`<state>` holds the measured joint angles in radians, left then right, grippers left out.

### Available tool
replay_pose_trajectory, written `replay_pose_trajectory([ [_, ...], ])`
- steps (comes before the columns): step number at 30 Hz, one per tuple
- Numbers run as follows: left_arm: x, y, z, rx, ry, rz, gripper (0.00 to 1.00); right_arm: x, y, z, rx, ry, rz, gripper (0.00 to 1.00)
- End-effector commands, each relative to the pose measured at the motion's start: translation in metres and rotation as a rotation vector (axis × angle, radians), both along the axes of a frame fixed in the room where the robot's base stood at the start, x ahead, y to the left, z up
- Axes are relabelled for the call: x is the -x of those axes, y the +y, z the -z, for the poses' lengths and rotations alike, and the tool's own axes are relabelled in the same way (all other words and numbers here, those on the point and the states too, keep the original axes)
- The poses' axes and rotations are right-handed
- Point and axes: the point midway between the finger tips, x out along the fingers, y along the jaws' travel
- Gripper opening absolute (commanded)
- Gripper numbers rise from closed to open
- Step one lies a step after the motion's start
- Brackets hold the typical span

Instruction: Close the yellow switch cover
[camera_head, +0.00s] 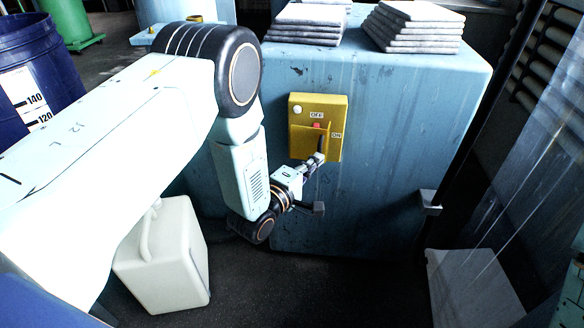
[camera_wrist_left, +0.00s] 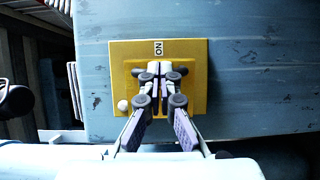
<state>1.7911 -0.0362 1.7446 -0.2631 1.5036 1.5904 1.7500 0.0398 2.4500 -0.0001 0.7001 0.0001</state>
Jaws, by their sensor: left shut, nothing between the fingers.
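The yellow switch box (camera_head: 336,103) is fixed to the front of a blue cabinet, with OFF and ON labels, a white button and a bit of red at its middle. It also fills the middle of the left wrist view (camera_wrist_left: 195,48). The yellow switch cover (camera_head: 299,138) shows on the box's lower part; whether it is open or closed I cannot tell. My left gripper (camera_head: 319,158) is shut and empty, its fingertips at the lower part of the box. In the left wrist view the fingertips (camera_wrist_left: 159,68) hide the middle of the box. My right gripper is not in view.
The blue cabinet (camera_head: 400,110) bears stacks of grey slabs (camera_head: 415,25) on top. A white jerrycan (camera_head: 165,255) stands on the floor below my left arm. A blue barrel (camera_head: 50,60) is at the left. A clear sheet (camera_head: 530,150) hangs at the right.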

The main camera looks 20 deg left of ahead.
Motion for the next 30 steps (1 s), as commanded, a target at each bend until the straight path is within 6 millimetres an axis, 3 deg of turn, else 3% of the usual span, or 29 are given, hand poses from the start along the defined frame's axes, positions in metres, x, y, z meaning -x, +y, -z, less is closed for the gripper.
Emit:
replay_pose_trajectory([
  [9,-0.0092,-0.0053,-0.0003,0.0,-0.001,0.001,0.0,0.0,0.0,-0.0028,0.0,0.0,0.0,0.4],
  [30,-0.0107,-0.0069,-0.0006,0.001,-0.001,-0.005,0.0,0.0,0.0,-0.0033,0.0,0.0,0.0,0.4],
])
